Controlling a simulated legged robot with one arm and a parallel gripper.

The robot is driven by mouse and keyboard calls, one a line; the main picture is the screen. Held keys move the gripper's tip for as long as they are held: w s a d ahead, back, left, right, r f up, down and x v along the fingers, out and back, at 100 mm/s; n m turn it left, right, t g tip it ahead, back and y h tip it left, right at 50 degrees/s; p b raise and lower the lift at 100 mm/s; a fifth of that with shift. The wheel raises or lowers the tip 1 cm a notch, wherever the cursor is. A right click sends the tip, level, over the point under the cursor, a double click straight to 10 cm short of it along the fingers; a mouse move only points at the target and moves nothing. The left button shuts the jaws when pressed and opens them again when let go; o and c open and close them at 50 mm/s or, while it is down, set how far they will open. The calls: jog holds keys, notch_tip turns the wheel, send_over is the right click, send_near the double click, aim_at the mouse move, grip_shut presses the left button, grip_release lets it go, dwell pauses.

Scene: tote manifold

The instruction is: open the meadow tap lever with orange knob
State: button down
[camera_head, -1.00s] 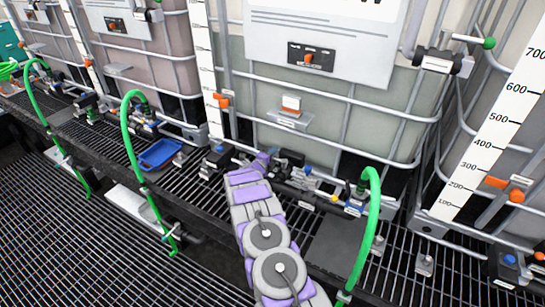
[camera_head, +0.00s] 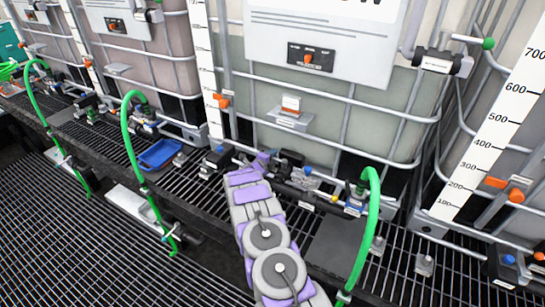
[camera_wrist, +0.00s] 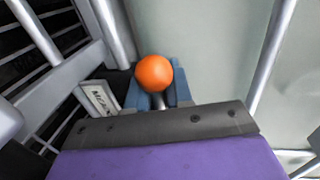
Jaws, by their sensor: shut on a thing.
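In the wrist view, an orange ball knob (camera_wrist: 154,73) on a short metal stem sits between the blue-grey fingers of my gripper (camera_wrist: 157,93). The gripper is shut on the lever at this knob. A white label plate (camera_wrist: 99,100) stands just left of the fingers; its writing begins with M, and the rest is hard to read. In the head view, my gripper (camera_head: 263,160) is at the pipework low on the front of the middle tote (camera_head: 345,125). There my arm hides the knob and most of the lever.
A green hose (camera_head: 372,225) arches to the right of my arm. A blue tray (camera_head: 161,154) lies on the grating to the left. Metal cage bars (camera_head: 330,97) run close above the gripper. A black valve body (camera_head: 291,157) is just right of it.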

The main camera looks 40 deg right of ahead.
jog(key=shift+s+f, duration=0.1)
jog(key=shift+f, duration=0.1)
jog(key=shift+s+a+n+t+y+b, duration=0.15)
jog(key=shift+a+n+t+y+b, duration=0.35)
jog(key=shift+n+t, duration=0.35)
jog(key=shift+s+a+n+t+y+b, duration=0.1)
jog(key=shift+a+n+t+y+b, duration=0.25)
jog(key=shift+n+t+y+b, duration=0.35)
jog(key=shift+t, duration=0.25)
jog(key=c, duration=1.1)
grip_release()
